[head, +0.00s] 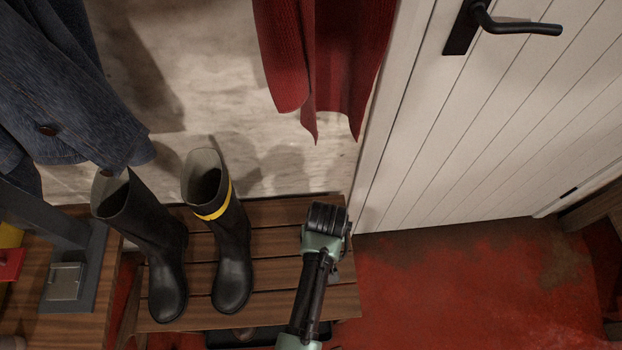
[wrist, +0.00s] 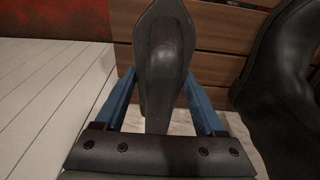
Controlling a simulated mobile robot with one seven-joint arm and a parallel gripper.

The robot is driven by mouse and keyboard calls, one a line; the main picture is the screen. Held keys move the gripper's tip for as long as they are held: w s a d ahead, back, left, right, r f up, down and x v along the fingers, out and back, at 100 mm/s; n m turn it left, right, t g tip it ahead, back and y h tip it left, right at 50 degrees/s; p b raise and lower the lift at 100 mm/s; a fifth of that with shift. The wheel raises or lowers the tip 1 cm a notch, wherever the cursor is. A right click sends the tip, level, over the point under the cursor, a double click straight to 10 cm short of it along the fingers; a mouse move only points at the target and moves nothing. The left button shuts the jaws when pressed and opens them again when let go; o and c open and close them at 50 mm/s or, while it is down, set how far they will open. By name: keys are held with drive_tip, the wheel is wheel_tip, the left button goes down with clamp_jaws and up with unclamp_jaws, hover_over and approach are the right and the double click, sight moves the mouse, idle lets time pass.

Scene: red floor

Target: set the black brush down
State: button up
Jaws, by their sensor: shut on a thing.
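The black brush (wrist: 165,50) shows in the wrist view as a dark, long shape running up the middle of the picture. My gripper (wrist: 161,80) is shut on it, with a blue finger on each side. The slatted wooden bench (wrist: 225,32) lies beyond the brush. In the head view my dark wrist is above the right end of the bench (head: 270,213). The fingers and brush are hidden there. I cannot tell whether the brush touches the bench.
Tall black boots, one plain (head: 160,245) and one yellow-banded (head: 232,255), stand on the bench left of my arm. A red garment (head: 325,60) hangs above. A white door (head: 480,130) is to the right. Bare slats lie between the banded boot and my wrist.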

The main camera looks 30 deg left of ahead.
wheel_tip(320, 180, down, 8)
drive_tip(key=shift+w+r+b, duration=0.1)
drive_tip(key=shift+r+b, duration=0.1)
drive_tip(key=shift+b, duration=0.95)
drive_tip(key=shift+f, duration=0.15)
drive_tip(key=o, duration=1.4)
drive_tip(key=shift+o, duration=0.2)
drive_tip(key=r+p, duration=0.1)
drive_tip(key=r, duration=0.3)
drive_tip(key=s+r+p, duration=0.1)
drive_tip(key=r+p, duration=0.1)
drive_tip(key=r, duration=0.2)
drive_tip(key=d+r+p, duration=0.1)
drive_tip(key=r, duration=0.3)
drive_tip(key=shift+s+r, duration=0.1)
drive_tip(key=shift+s, duration=0.2)
